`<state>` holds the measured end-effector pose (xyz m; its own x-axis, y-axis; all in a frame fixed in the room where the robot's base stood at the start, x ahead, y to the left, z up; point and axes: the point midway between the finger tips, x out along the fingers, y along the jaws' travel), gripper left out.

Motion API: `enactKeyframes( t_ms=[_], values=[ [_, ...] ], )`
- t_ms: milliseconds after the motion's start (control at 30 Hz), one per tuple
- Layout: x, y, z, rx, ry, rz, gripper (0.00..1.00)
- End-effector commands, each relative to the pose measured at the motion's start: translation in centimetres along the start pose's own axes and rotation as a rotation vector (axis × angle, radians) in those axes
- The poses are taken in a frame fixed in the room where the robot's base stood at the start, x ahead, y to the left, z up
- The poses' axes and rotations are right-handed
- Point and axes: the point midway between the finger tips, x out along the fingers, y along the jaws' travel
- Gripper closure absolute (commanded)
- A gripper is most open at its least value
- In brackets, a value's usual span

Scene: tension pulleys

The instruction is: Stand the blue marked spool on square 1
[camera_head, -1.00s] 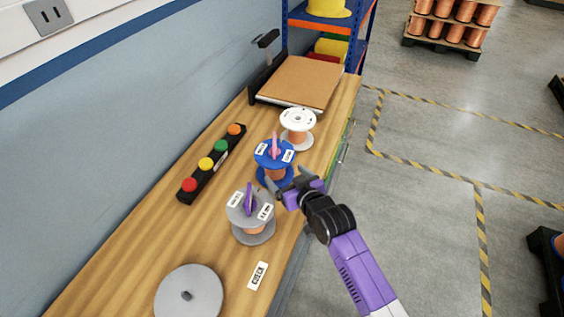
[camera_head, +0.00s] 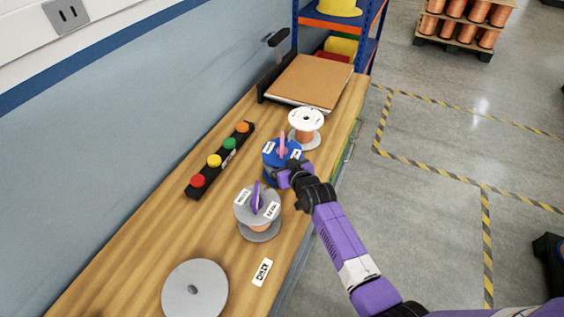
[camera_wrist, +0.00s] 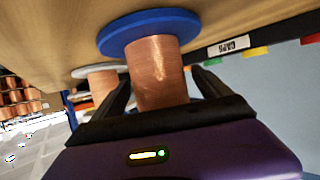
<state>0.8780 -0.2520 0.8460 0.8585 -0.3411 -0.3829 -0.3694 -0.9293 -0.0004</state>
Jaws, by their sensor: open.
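The blue spool (camera_head: 270,158) stands upright on the wooden bench, between a white spool and a grey spool. It has blue flanges, white labels and a pink piece on top. In the wrist view its copper winding (camera_wrist: 157,72) lies between the two fingers of my gripper (camera_wrist: 163,92). The fingers are open, one on each side of the winding, and I cannot tell whether either touches it. In the head view my gripper (camera_head: 284,176) is at the spool's near right side and partly hides it. I cannot make out square 1 in these views.
A grey spool (camera_head: 260,225) with a purple piece stands close in front, and a white spool (camera_head: 305,125) close behind. A black strip with coloured buttons (camera_head: 214,160) lies on the left. A grey disc (camera_head: 195,290) and a label card (camera_head: 262,272) are nearer. A cardboard-coloured board (camera_head: 312,80) lies behind.

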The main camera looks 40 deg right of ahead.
Motion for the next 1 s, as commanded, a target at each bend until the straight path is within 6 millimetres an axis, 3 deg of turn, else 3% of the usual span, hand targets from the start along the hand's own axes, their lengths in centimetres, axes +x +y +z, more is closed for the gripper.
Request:
enactKeyframes(
  t_ms=[233,667,1000],
  values=[
    [0.12,0.01,-0.01,0.000,0.000,0.000,0.13],
    [0.11,0.01,-0.11,0.000,0.002,0.000,0.97],
    [0.08,0.02,-0.45,0.000,0.007,0.001,1.00]
  ],
)
